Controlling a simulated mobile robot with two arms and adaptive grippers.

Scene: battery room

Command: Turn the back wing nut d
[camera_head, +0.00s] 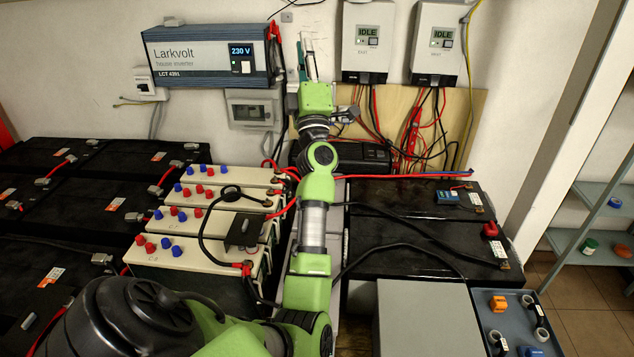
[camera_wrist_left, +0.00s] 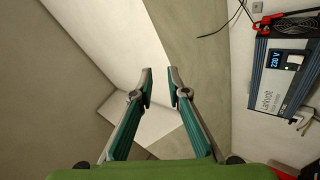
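My left arm reaches up the middle of the head view, and its gripper (camera_head: 306,52) points upward in front of the white wall, right of the Larkvolt inverter. In the left wrist view the two teal-padded fingers (camera_wrist_left: 159,80) stand apart with nothing between them. The gripper is away from the batteries. Cream batteries (camera_head: 186,256) with red and blue caps stand in a row left of my arm, with cables at their right ends. I cannot make out a wing nut for certain; the terminals are small and partly covered by cables and my arm. My right gripper is out of view.
The Larkvolt inverter (camera_head: 208,55) hangs on the wall; it also shows in the left wrist view (camera_wrist_left: 284,78). Two IDLE units (camera_head: 368,68) hang further right above loose cables. Black batteries (camera_head: 425,246) stand right of my arm. A grey box (camera_head: 425,320) is in front.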

